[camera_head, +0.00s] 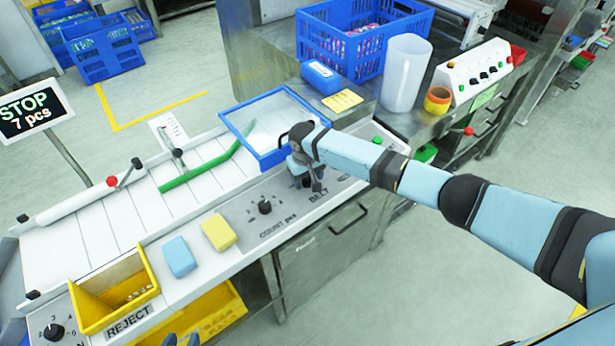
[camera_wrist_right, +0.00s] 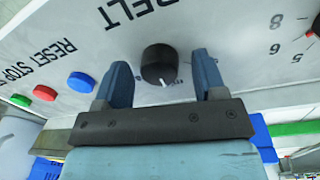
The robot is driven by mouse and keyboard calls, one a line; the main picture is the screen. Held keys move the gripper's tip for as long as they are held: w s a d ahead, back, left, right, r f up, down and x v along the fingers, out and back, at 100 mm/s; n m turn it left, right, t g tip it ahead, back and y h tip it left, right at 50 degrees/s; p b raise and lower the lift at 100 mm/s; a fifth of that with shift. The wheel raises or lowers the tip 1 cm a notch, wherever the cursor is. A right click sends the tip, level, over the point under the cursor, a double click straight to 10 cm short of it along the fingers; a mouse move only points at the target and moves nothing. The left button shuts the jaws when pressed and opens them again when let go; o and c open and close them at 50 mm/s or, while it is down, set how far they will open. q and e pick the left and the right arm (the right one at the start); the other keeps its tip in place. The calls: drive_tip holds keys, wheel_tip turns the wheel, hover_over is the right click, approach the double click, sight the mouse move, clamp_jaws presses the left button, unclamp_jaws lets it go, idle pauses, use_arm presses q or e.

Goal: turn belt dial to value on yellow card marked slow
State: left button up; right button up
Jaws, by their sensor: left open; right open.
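The belt dial is a black round knob (camera_wrist_right: 158,63) with a white pointer mark, under the BELT lettering in the right wrist view. My right gripper (camera_wrist_right: 158,84) is open, with one finger on each side of the knob and gaps visible; contact cannot be told. In the head view my right gripper (camera_head: 307,184) is over the panel by the BELT label and hides most of the dial. A yellow card (camera_head: 342,101) lies by the blue box; its writing is too small to read. My left gripper (camera_head: 182,340) barely shows at the bottom edge, open.
The COUNT PCS dial (camera_head: 265,207) sits left of the belt dial. Blue (camera_head: 179,257) and yellow (camera_head: 218,232) blocks lie on the front ledge. A yellow REJECT bin (camera_head: 112,300) is at lower left. Blue (camera_wrist_right: 81,82) and red (camera_wrist_right: 44,93) buttons are near the gripper.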

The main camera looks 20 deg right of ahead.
drive_tip(key=c, duration=0.9)
drive_tip(key=shift+n, duration=0.4)
drive_tip(key=shift+n+p, duration=0.6)
drive_tip(key=shift+n, duration=0.1)
drive_tip(key=n+p, duration=0.1)
drive_tip(key=n, duration=0.1)
drive_tip(key=shift+n, duration=0.3)
drive_tip(key=n, duration=0.3)
drive_tip(key=shift+p, duration=0.3)
drive_tip(key=shift+n+t, duration=0.3)
drive_tip(key=shift+n, duration=1.6)
drive_tip(key=shift+n+y, duration=0.3)
